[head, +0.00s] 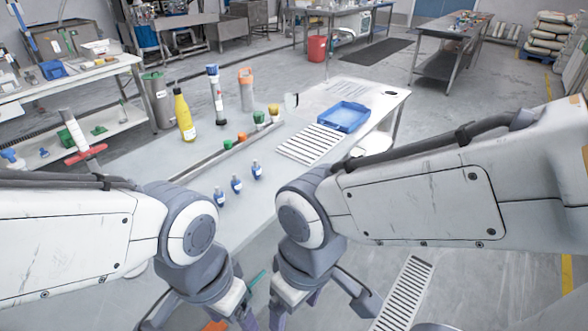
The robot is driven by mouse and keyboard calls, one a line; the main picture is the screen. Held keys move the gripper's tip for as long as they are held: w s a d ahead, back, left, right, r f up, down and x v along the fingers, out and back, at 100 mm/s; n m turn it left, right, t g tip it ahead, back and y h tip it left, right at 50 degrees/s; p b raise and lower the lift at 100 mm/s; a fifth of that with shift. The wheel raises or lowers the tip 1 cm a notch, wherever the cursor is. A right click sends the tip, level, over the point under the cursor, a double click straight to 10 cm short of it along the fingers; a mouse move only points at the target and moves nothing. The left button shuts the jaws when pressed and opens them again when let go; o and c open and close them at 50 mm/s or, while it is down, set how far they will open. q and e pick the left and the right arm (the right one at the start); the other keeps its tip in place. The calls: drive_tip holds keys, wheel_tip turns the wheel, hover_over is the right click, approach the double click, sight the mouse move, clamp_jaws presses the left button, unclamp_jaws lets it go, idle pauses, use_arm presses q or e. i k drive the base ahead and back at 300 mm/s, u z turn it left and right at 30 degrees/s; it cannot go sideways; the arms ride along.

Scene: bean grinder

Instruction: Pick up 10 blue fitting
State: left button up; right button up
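Three small blue fittings with pale lower parts stand in a slanting row on the grey table (150,160): a near one (219,198), a middle one (236,184) and a far one (257,171). Both my grippers are below them in the head view, nearer to me and apart from them. My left gripper (203,317) has its fingers spread wide at the bottom edge. My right gripper (322,308) also has its fingers spread, just to the right. The fingertips are partly cut off by the frame. I see nothing held in either gripper.
A long metal bar (205,158) lies behind the fittings. Beyond it stand a yellow bottle (184,115), a blue-capped tube (215,95) and an orange-topped canister (246,90). A white slatted rack (310,144) and a blue tray (344,116) lie further right.

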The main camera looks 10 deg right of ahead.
sight(256, 169)
drive_tip(key=z, duration=0.45)
drive_tip(key=k, duration=0.95)
drive_tip(key=z, duration=1.1)
drive_tip(key=i, duration=1.9)
drive_tip(key=u, duration=0.65)
drive_tip(key=i, duration=0.9)
drive_tip(key=u, duration=1.6)
drive_tip(key=i, duration=0.75)
drive_tip(key=u, duration=0.7)
